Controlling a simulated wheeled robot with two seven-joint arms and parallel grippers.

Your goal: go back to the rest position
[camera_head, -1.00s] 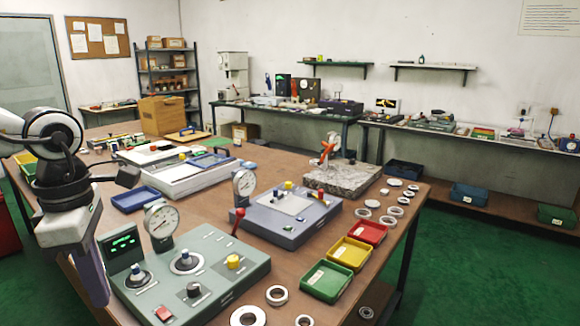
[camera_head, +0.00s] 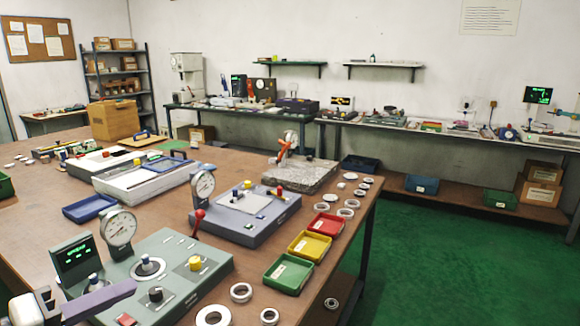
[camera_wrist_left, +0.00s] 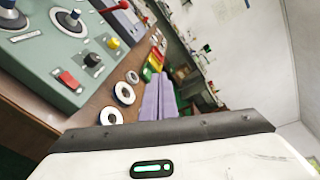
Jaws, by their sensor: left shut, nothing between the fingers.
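My left gripper (camera_head: 100,301) shows in the lower left corner of the head view, its purple-grey fingers over the near edge of the green-grey test device (camera_head: 176,268). In the left wrist view its two fingers (camera_wrist_left: 158,100) lie together, shut and empty. The rest of the left arm is mostly cut off by the picture edge. My right gripper is in neither view. Bearing rings lie on the table, one at the front (camera_head: 241,292) beside the device and others (camera_head: 350,203) near the far right corner.
Green (camera_head: 288,273), yellow (camera_head: 310,246) and red (camera_head: 326,225) trays stand along the brown table's (camera_head: 150,222) right edge. A blue-grey gauge device (camera_head: 245,217) and a granite block (camera_head: 303,174) stand behind. Green floor is free to the right.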

